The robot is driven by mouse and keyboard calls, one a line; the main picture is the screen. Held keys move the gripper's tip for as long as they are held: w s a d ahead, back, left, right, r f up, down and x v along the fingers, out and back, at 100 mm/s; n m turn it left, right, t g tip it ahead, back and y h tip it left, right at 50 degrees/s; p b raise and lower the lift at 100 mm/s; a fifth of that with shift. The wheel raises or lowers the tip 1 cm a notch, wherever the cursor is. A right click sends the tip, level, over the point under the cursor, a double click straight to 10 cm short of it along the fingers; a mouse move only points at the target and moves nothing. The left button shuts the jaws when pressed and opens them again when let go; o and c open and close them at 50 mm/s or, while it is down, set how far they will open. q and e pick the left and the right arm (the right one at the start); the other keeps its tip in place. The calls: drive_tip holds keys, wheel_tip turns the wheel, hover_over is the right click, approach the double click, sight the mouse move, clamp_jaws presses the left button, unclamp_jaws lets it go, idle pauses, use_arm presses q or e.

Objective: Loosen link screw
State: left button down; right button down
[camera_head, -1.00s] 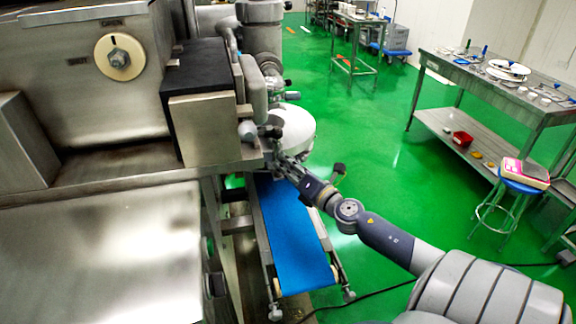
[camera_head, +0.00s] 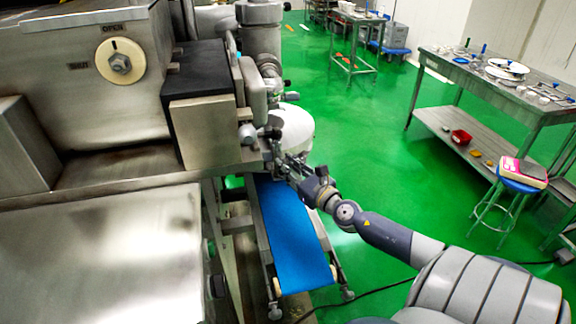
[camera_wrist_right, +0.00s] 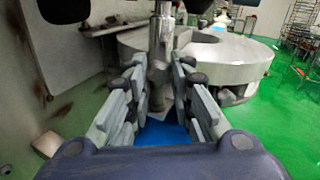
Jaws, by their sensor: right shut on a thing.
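The link screw appears to be the upright metal post (camera_wrist_right: 161,60) in the right wrist view. Its lower end shows between my right gripper's fingers. Dark rounded pieces show at the top edge of that view, cut off by the frame. My right gripper (camera_wrist_right: 160,75) has one finger on each side of the post and is shut on it. In the head view my right gripper (camera_head: 279,158) reaches in from the right to the machine's side, just below a dark knob (camera_head: 270,132). The small contact there is partly hidden by the fingers. My left gripper is not in view.
The steel encrusting machine (camera_head: 90,90) fills the left. A blue conveyor belt (camera_head: 296,240) runs below my gripper, and a round pale disc (camera_head: 296,122) sits behind it. A steel table (camera_head: 440,65) and blue stool (camera_head: 520,186) stand right. Green floor between is clear.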

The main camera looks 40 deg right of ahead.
drive_tip(key=shift+n, duration=1.1)
drive_tip(key=c, duration=1.4)
unclamp_jaws()
drive_tip(key=s+a, duration=0.1)
drive_tip(key=s, duration=1.1)
drive_tip(key=shift+a, duration=0.1)
